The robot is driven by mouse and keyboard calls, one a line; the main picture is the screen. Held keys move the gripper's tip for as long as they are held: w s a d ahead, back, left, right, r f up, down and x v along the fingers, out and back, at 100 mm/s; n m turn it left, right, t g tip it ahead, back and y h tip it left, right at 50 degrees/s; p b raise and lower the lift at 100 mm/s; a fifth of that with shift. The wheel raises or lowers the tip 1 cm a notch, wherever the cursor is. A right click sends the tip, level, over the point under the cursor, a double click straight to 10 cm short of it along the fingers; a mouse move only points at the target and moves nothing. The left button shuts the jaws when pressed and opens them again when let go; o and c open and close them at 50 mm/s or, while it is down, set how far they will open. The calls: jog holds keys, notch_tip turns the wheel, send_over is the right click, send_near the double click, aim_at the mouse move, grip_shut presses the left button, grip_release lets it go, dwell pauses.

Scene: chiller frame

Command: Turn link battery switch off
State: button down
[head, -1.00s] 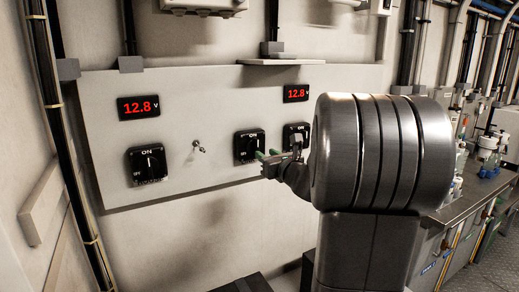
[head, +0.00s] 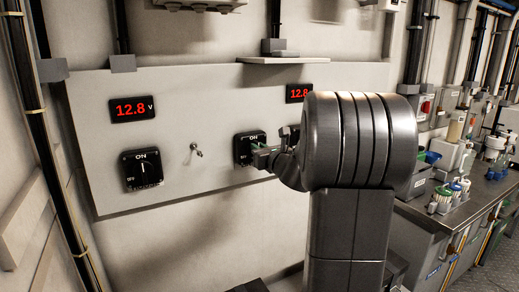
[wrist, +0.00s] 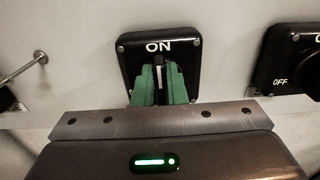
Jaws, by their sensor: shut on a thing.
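The middle switch (head: 241,151) is a black square plate with a rotary knob, set on the grey wall panel; I take it as the link battery switch, though its name label cannot be read. In the wrist view the switch (wrist: 194,60) shows ON at the top. Its knob's white mark points up to ON. My gripper (wrist: 159,86) has its green fingers shut on the knob, one on each side. In the head view my gripper (head: 257,149) reaches the switch from the right. The fingers and gripper body hide the plate's lower part.
A left switch (head: 141,170) has its mark up at ON. A small metal toggle (head: 195,150) sits between it and the middle switch. A right switch (wrist: 290,60) is close beside; my arm mostly hides it in the head view. Red displays (head: 133,108) read 12.8.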

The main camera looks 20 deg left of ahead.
jog(key=shift+f+n+b, duration=0.1)
jog(key=shift+n+b, duration=0.2)
jog(key=shift+b, duration=0.1)
jog(key=shift+s+a+f+n+b, duration=0.2)
jog(key=shift+s+f+n+b, duration=0.1)
jog(key=shift+n+b, duration=2.7)
jog(key=shift+s+a+f+n+b, duration=0.2)
jog(key=shift+f+n+b, duration=0.1)
jog(key=shift+n+b, duration=2.65)
jog(key=shift+s+a+f+n+b, duration=0.2)
jog(key=shift+f+n+b, duration=0.1)
jog(key=shift+n+b, duration=2.7)
jog(key=shift+b, duration=0.4)
jog(key=c, duration=1.5)
grip_release()
jog(key=shift+o, duration=0.2)
